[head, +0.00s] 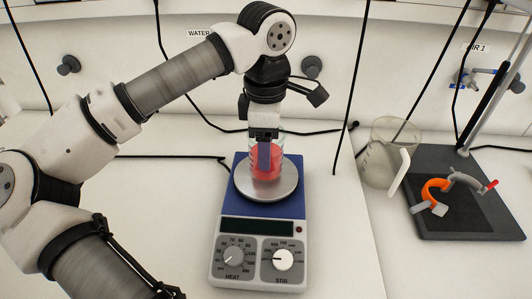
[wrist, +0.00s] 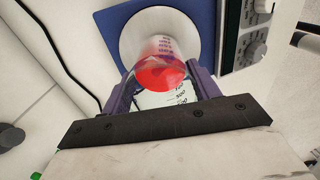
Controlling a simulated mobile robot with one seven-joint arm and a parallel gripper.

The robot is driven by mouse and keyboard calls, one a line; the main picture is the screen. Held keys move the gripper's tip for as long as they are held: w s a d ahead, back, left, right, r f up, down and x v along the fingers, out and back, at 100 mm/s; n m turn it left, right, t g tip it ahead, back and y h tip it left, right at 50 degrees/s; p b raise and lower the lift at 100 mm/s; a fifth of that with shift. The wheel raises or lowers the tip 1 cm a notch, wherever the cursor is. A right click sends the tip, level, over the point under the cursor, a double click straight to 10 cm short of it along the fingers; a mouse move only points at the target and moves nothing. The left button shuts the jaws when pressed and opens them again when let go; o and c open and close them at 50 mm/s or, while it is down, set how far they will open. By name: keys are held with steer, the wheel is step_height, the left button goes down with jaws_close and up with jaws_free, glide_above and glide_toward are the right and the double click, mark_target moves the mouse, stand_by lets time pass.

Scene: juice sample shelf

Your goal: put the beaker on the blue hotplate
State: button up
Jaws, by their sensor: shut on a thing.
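The beaker (head: 274,166) is clear glass with red liquid inside, and it also shows in the wrist view (wrist: 160,72). My gripper (head: 264,156) points down and is shut on the beaker; in the wrist view its purple fingers (wrist: 160,92) lie on both sides of the glass. The blue hotplate (head: 235,208) has a round metal plate (head: 266,193) and HEAT and STIR knobs on its front. The beaker is over the round plate in both views. I cannot tell whether its base touches the plate.
Black cables hang along the back wall.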

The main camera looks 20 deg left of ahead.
steer(key=shift+f, duration=0.5)
steer(key=shift+f, duration=0.15)
steer(key=o, duration=1.1)
steer(key=shift+o, duration=0.2)
step_height(320, 180, up, 12)
steer(key=b, duration=0.1)
steer(key=shift+r, duration=0.2)
